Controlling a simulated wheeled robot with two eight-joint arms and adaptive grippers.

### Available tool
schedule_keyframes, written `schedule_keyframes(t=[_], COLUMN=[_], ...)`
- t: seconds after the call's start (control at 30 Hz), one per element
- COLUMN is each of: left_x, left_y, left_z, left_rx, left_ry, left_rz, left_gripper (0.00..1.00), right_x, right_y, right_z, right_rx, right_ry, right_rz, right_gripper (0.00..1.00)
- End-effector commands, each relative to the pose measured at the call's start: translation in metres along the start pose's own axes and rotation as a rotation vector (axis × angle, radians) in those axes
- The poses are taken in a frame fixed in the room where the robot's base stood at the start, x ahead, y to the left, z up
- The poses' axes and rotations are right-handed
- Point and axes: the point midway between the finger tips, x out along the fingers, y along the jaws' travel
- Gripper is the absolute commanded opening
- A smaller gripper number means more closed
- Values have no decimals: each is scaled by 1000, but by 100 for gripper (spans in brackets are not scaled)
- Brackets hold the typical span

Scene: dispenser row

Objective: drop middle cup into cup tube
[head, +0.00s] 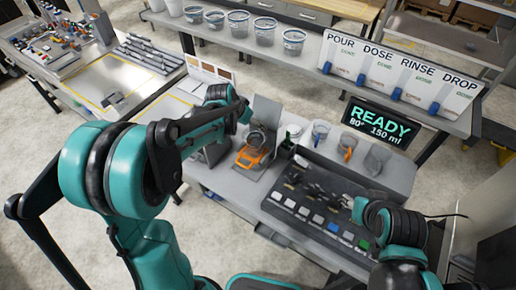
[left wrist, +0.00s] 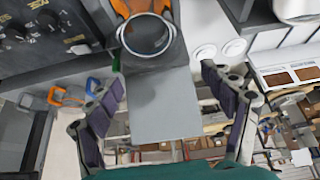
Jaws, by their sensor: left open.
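A clear cup (head: 258,137) stands at an orange holder (head: 252,157) on the grey bench, just right of my left wrist. In the left wrist view its round rim (left wrist: 147,52) shows against the orange holder at the top, beyond a grey plate (left wrist: 163,102). More clear cups stand to its right, one (head: 320,131) near the middle and one (head: 378,159) at the right end. I cannot tell which is the middle cup, nor pick out a cup tube. My right gripper is not visible; only arm parts show.
A dark panel (head: 330,205) with several coloured buttons lies along the bench front. A READY display (head: 381,123) stands behind the cups. A back shelf holds several tubs (head: 238,24) and a sign board (head: 400,72) reading POUR, DOSE, RINSE, DROP. A side table stands left.

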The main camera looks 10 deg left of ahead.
Motion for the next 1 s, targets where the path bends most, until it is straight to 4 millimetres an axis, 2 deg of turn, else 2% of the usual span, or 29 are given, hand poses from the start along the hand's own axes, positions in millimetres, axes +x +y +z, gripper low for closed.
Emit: schedule_keyframes(t=[0.17, 0.5, 0.7, 1.0], left_x=[-11, -81, -111, -120], left_y=[0, 0, 0, 0], left_z=[0, 1, 0, 0], left_rx=[-1, -1, -1, 0], left_ry=[0, -1, 0, 0], left_rz=[0, -1, 0, 0], left_gripper=[82, 82, 82, 82], right_x=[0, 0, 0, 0], right_y=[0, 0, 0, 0], right_z=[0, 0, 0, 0], right_rx=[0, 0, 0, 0], right_ry=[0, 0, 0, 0], right_rz=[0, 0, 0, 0], right_gripper=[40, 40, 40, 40])
